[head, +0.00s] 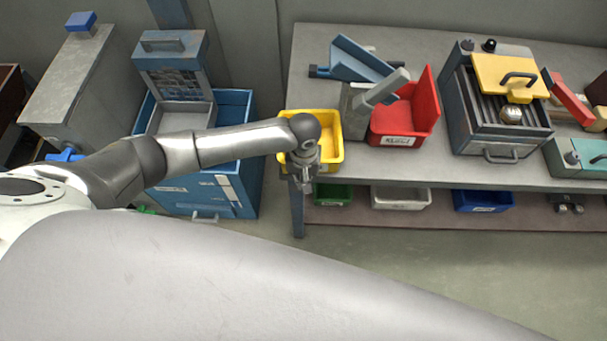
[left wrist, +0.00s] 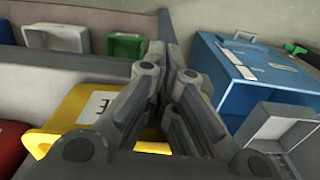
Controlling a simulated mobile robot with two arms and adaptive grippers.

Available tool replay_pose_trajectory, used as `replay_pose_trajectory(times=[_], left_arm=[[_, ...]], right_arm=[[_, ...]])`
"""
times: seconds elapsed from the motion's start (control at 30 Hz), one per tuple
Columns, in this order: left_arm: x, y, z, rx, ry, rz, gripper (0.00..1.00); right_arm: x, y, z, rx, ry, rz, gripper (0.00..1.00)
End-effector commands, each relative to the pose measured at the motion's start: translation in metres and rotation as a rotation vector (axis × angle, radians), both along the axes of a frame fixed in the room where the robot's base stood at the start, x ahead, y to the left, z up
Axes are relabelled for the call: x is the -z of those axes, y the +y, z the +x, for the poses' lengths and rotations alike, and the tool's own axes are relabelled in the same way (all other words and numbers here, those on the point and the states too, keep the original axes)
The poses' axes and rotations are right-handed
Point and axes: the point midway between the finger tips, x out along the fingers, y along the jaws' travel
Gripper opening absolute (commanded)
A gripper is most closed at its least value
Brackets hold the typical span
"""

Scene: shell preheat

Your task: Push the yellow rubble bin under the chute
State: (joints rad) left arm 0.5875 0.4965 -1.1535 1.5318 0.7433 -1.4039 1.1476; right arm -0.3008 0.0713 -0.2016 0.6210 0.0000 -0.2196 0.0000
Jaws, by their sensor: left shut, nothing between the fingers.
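The yellow rubble bin (head: 331,148) stands at the left end of the grey bench, partly hidden by my left arm. It also shows in the left wrist view (left wrist: 84,108), with a white label on its front. My left gripper (head: 304,181) is shut and empty, pointing down at the front side of the bin. In the left wrist view its fingers (left wrist: 170,62) are together beside the bin; I cannot tell whether they touch it. The blue sloped piece, apparently the chute (head: 358,58), is behind and right of the bin. My right gripper is not in view.
A red bin (head: 404,112) with a label and a grey lever-like part (head: 380,92) stand right of the yellow bin. A grill-like box (head: 492,125) is farther right. Green, white and blue bins sit on the lower shelf. A blue cabinet (head: 240,180) stands left of the bench.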

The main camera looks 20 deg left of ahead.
Motion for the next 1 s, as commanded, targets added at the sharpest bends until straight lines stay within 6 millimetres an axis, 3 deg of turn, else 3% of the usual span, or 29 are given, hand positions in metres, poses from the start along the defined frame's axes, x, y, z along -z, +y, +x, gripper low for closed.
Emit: replay_pose_trajectory(times=[0.47,1.0], left_arm=[[0.0,0.002,0.009,-0.002,-0.002,0.0,0.0],[0.003,0.024,0.108,-0.003,-0.001,0.0,0.0]], right_arm=[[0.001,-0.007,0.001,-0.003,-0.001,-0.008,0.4],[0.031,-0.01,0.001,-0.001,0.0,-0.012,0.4]])
